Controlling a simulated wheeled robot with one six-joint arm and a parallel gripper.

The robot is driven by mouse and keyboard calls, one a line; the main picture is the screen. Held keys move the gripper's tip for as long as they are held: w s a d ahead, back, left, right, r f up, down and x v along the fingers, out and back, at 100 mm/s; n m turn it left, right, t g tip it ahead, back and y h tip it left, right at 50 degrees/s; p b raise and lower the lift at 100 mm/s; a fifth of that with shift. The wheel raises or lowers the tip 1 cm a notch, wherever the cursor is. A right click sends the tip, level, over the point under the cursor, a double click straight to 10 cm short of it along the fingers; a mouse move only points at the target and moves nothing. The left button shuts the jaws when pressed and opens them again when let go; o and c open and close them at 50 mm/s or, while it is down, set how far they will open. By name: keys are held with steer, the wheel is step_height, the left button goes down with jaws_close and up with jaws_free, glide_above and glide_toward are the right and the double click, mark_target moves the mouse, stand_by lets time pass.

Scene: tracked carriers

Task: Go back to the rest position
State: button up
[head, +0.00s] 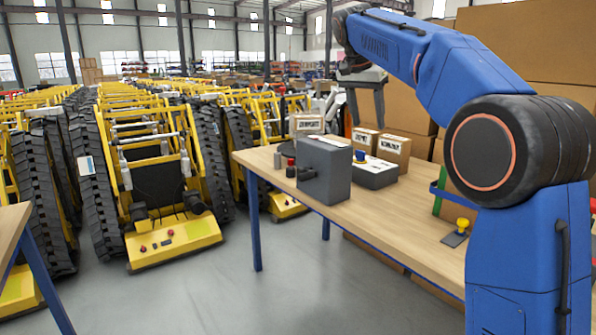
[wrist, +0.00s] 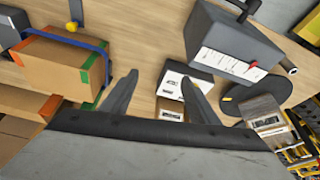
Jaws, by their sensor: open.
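My blue arm reaches up and to the left from the right side of the head view. My gripper (head: 366,118) hangs above the far part of the wooden table (head: 290,195), with its two fingers apart and nothing between them. In the wrist view my gripper (wrist: 160,78) also shows spread fingers, with the tabletop and a white-labelled box (wrist: 172,82) visible beyond them. No object is in its grasp.
On the table stand a grey box (head: 323,172), a dark flat case (head: 376,174) and small cardboard boxes (head: 394,151). A strapped, taped carton (wrist: 62,70) lies left in the wrist view. Yellow tracked carriers (head: 160,180) fill the floor at left; large cartons (head: 530,35) stand behind my arm.

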steer(key=s+d+f+n+y, duration=0.1)
steer(key=s+d+f+n, duration=0.2)
steer(key=s, duration=0.5)
steer(key=s+d+f, duration=0.2)
steer(key=s+f, duration=0.2)
steer(key=s, duration=0.4)
steer(key=s+d+f+n+y, duration=0.1)
steer(key=s+d+f+n, duration=0.2)
steer(key=s, duration=0.5)
steer(key=s+d+f+n+t+y, duration=0.1)
steer(key=s+f+n, duration=0.1)
steer(key=s+f, duration=2)
steer(key=shift+f+n+t, duration=0.4)
steer(key=shift+f, duration=0.2)
